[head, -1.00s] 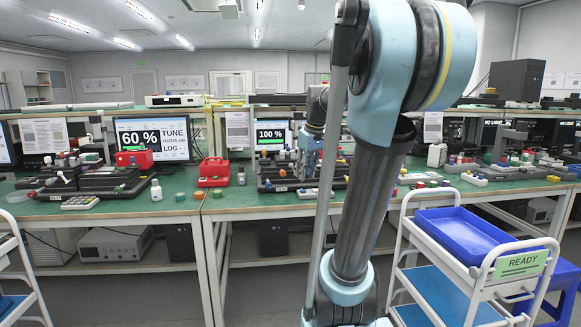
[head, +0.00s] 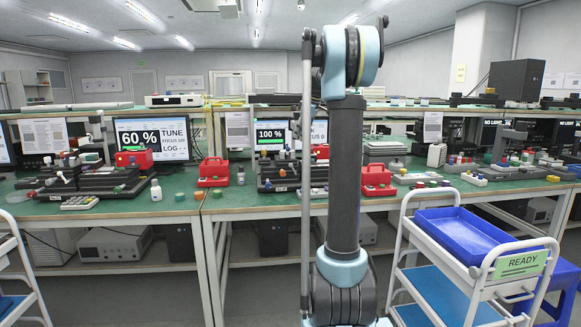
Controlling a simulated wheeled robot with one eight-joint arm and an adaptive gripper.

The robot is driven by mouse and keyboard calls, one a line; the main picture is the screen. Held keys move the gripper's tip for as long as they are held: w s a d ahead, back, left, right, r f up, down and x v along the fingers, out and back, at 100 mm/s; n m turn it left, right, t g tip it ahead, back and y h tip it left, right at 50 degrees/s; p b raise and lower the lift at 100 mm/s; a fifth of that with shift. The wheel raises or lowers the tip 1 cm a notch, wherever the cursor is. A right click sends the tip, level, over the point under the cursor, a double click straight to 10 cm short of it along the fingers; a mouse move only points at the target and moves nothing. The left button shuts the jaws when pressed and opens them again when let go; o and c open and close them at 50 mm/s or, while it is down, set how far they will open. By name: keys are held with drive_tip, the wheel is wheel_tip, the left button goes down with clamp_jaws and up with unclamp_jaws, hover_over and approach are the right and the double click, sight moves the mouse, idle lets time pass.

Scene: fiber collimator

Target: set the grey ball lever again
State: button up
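My arm stands upright in the middle of the head view, in front of the centre bench. My gripper does not show; the arm seems to hide it. Behind the arm, a dark device (head: 277,178) with small coloured knobs stands on the bench, partly covered. Its screen (head: 271,134) reads 100 %. At the left station, a similar dark device (head: 105,180) carries levers with coloured balls, and its screen (head: 152,138) reads 60 %, TUNE, FOCUS and LOG. I cannot pick out a grey ball lever for certain at this size.
Red cases (head: 213,173) stand on the green bench (head: 240,203); another (head: 377,180) is just right of my arm. A white trolley (head: 437,243) with a blue tray and a READY sign (head: 510,264) stands at front right.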

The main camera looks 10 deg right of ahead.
drive_tip(key=x, duration=1.7)
clamp_jaws()
drive_tip(key=shift+a, duration=0.2)
drive_tip(key=shift+d, duration=0.2)
